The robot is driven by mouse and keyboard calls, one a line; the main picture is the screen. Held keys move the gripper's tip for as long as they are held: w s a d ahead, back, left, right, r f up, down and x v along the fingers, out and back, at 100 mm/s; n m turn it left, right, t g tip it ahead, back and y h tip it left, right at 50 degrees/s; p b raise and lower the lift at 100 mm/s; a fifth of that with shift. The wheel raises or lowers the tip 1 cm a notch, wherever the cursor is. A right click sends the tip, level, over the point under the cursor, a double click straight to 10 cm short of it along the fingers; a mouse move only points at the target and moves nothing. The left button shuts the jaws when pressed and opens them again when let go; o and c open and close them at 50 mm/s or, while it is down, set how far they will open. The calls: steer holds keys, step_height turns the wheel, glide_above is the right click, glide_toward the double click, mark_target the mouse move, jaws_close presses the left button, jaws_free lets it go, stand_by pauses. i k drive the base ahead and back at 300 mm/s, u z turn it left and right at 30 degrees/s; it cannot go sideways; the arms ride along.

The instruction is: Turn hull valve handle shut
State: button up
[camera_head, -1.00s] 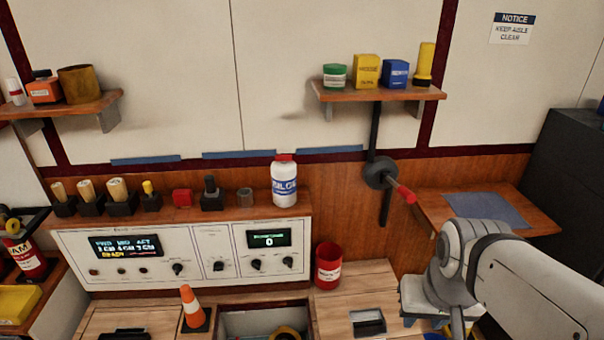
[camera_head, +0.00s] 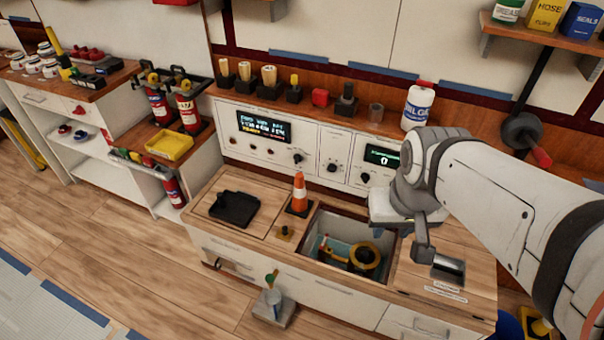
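A dark round valve body (camera_head: 522,131) sits on a dark vertical pipe at the right wall, with a red-gripped lever (camera_head: 542,157) pointing down and right. I cannot tell whether this is the hull valve. An open recess (camera_head: 318,222) in the wooden bench holds a yellow ring-shaped part (camera_head: 365,257), which could also be a valve handle. My gripper (camera_head: 424,248) hangs over the bench, right of the recess and left of and below the red lever. It touches neither, as far as I see. Only part of it shows, so its opening is unclear.
An orange cone (camera_head: 300,192) stands at the recess's back left edge. A black tray-like part (camera_head: 234,207) lies on the bench at left. A control panel (camera_head: 300,150) rises behind. A small stand with a green-topped piece (camera_head: 272,298) is on the floor in front.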

mark_target(321, 248)
steer(key=z, duration=2.3)
steer(key=k, duration=1.2)
steer(key=u, duration=2.05)
steer(key=i, duration=1)
